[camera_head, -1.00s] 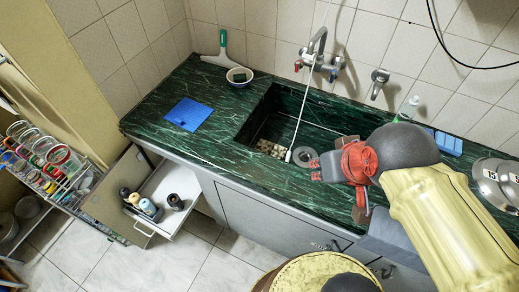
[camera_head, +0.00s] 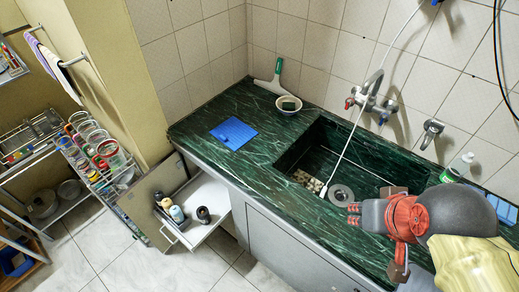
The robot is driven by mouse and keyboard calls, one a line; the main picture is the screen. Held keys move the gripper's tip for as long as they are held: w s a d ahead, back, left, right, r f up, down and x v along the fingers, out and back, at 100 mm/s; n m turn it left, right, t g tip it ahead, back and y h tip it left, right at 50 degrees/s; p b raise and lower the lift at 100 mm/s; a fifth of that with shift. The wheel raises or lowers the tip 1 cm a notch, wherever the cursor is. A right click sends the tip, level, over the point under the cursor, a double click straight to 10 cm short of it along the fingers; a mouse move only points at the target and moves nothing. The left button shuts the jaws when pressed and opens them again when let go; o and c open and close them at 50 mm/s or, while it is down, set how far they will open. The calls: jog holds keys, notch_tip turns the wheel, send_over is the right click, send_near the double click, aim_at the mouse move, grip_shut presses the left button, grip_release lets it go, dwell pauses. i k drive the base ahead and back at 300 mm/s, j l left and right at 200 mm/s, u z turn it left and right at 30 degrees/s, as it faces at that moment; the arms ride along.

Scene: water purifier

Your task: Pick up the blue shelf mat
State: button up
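The blue shelf mat (camera_head: 233,133) is a flat, bright blue square with a faint grid. It lies on the left part of the dark green marbled counter (camera_head: 205,118), left of the sink. My gripper (camera_head: 354,213), with a red body behind it, is over the right side of the sink, well to the right of the mat and not touching it. The finger gap is too small and unclear to tell if it is open. I see nothing held.
A sink basin (camera_head: 325,160) with a tap (camera_head: 372,100) lies between the mat and my gripper. A bowl (camera_head: 289,105) and a squeegee (camera_head: 272,78) stand behind the mat. A drawer (camera_head: 205,235) is pulled out below the counter. A wire rack (camera_head: 112,190) stands left.

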aim_at(235, 133)
jog(key=i+j+u, duration=0.1)
jog(key=j, duration=0.3)
jog(key=i+j, duration=0.25)
jog(key=j, duration=0.2)
jog(key=i+j+u, duration=0.15)
jog(key=j, duration=0.25)
jog(key=i+j, duration=0.2)
jog(key=j, duration=0.2)
jog(key=i+j+u, duration=0.15)
jog(key=j, duration=0.2)
